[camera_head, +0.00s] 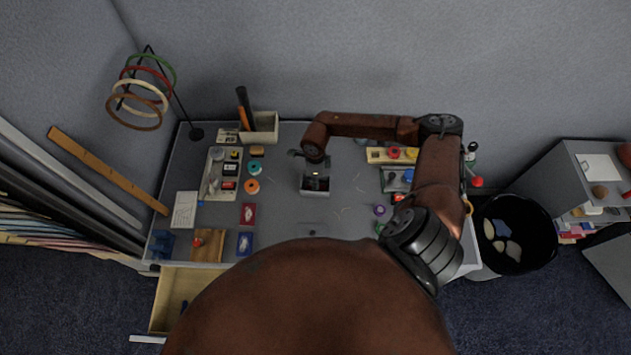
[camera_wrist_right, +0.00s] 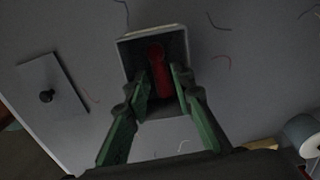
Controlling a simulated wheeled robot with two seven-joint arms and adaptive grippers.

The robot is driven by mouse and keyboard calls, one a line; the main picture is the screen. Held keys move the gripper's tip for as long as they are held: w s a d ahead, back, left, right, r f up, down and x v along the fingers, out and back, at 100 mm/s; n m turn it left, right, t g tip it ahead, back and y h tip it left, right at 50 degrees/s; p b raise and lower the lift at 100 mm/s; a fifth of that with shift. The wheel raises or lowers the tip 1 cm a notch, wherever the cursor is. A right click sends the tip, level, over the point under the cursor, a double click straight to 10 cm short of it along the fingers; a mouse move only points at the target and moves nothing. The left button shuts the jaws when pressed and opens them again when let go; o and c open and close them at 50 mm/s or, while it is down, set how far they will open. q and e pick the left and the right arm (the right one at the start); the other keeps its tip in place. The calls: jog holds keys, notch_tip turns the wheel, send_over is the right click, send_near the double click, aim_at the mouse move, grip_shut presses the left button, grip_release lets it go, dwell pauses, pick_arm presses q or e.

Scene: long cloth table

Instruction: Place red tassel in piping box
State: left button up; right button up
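The red tassel (camera_wrist_right: 157,56) shows in the right wrist view, inside the small pale open box (camera_wrist_right: 178,33). In the head view this box (camera_head: 316,192) stands near the middle of the table. My right gripper (camera_wrist_right: 161,80) reaches down into the box from above, with one finger on each side of the tassel. The fingers are close to it, but I cannot tell whether they press on it. The gripper (camera_head: 317,180) hides the tassel in the head view. My left gripper is not in view.
Spools (camera_head: 252,186), a tray (camera_head: 221,172) and cards (camera_head: 248,213) lie to the left. More trays and spools (camera_head: 394,153) are on the right. An open drawer (camera_head: 171,298) sticks out at front left.

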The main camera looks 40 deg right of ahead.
notch_tip(320, 180, up, 13)
jog(key=b, duration=0.1)
dwell(0.3)
jog(key=shift+f, duration=0.1)
